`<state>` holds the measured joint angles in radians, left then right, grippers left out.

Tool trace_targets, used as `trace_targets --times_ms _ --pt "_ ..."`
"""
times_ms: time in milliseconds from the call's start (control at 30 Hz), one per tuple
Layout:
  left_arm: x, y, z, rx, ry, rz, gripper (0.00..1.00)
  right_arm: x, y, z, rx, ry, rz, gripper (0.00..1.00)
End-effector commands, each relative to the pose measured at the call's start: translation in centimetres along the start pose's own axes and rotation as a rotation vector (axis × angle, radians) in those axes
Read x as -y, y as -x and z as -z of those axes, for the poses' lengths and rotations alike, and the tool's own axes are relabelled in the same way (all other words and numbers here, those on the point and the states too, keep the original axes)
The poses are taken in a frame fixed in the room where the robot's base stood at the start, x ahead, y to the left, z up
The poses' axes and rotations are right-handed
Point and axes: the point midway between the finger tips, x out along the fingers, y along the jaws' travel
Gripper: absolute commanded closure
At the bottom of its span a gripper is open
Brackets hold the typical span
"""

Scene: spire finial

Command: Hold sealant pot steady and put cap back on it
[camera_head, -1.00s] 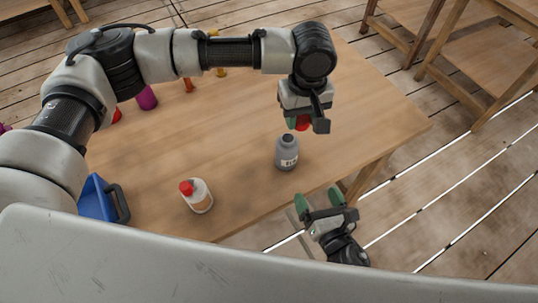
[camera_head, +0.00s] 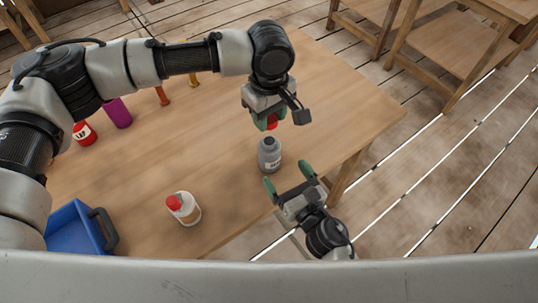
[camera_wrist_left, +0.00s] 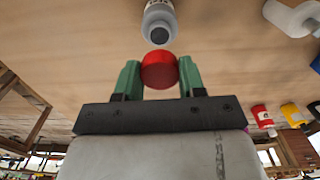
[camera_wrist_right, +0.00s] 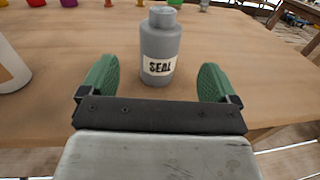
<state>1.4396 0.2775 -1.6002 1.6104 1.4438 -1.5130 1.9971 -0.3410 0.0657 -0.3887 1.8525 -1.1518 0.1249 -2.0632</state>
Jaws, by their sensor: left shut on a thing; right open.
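The sealant pot (camera_head: 269,156) is a grey bottle with a white "SEAL" label. It stands upright and uncapped near the table's front right edge. It also shows in the left wrist view (camera_wrist_left: 158,22) and the right wrist view (camera_wrist_right: 160,45). My left gripper (camera_head: 268,121) is shut on the red cap (camera_wrist_left: 159,70) and holds it above the pot, apart from its neck. My right gripper (camera_head: 287,175) is open in front of the pot. In the right wrist view its green fingers (camera_wrist_right: 158,80) point at the pot, one to each side, with the pot a little beyond them.
A white bottle with a red cap (camera_head: 184,208) stands to the left of the pot. A blue bin (camera_head: 72,236) is at the table's front left. A red can (camera_head: 84,133) and a purple cup (camera_head: 117,113) stand farther back. The table (camera_head: 330,105) is clear right of the pot.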

Motion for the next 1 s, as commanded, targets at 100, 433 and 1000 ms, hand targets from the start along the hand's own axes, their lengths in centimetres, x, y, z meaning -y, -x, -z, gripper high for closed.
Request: trace_targets --times_ms 100,433,1000 --pt "0.0 0.0 0.0 0.0 0.0 0.0 0.82 0.1 -2.6 -0.1 0.003 0.003 -0.001 0.09" --pt "0.0 0.0 0.0 0.0 0.0 0.0 0.82 0.0 -7.6 0.0 0.0 -0.001 0.0 0.09" --pt "0.0 0.0 0.0 0.0 -0.001 0.0 0.82 0.0 -8.6 0.0 -0.001 -0.001 0.001 0.25"
